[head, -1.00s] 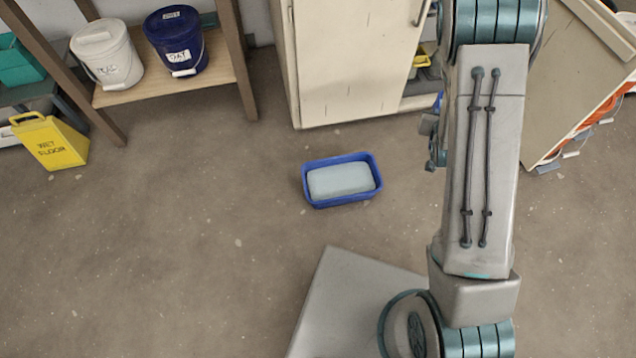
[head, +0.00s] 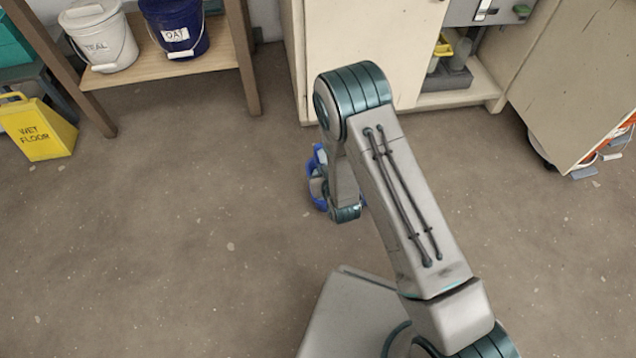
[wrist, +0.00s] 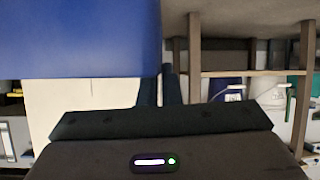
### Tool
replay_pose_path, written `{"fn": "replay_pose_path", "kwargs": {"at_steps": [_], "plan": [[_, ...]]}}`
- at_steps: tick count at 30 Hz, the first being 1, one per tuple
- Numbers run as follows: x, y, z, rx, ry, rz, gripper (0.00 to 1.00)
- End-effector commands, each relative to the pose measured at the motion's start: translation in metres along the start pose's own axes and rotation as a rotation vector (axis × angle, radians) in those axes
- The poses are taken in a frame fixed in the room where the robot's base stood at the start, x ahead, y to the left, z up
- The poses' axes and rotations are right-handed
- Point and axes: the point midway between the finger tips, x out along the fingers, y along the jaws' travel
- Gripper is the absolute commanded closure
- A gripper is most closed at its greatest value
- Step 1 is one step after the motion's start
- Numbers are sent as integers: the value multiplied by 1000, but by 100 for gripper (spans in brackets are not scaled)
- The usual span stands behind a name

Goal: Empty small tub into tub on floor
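The blue tub on the floor (head: 313,193) is mostly hidden behind my arm in the head view; only slivers of its rim show. My gripper (wrist: 160,82) points level across the room in the wrist view, with its two dark fingers close together. A large plain blue wall (wrist: 80,38) fills the upper left there, right at the fingers. It appears to be the small tub, its edge pinched between them. One finger is partly hidden behind it. In the head view my gripper is over the floor tub's place. The inside of the small tub is not visible.
A wooden shelf (head: 170,68) at the back left holds a white TEAL bucket (head: 98,38) and a blue OAT bucket (head: 172,28). A yellow wet-floor sign (head: 38,128) stands at left. Pale cabinets (head: 350,60) line the back.

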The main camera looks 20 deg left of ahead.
Motion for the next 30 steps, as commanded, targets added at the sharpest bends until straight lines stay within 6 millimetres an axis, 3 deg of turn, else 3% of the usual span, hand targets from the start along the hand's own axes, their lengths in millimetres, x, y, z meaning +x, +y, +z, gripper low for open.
{"fn": "replay_pose_path", "kwargs": {"at_steps": [6,24,27,30], "plan": [[9,-20,16,-14,8,-23,100],[28,-22,52,-15,9,-25,100],[23,-19,39,36,-9,-50,100],[24,-21,42,30,-9,-49,100]]}}
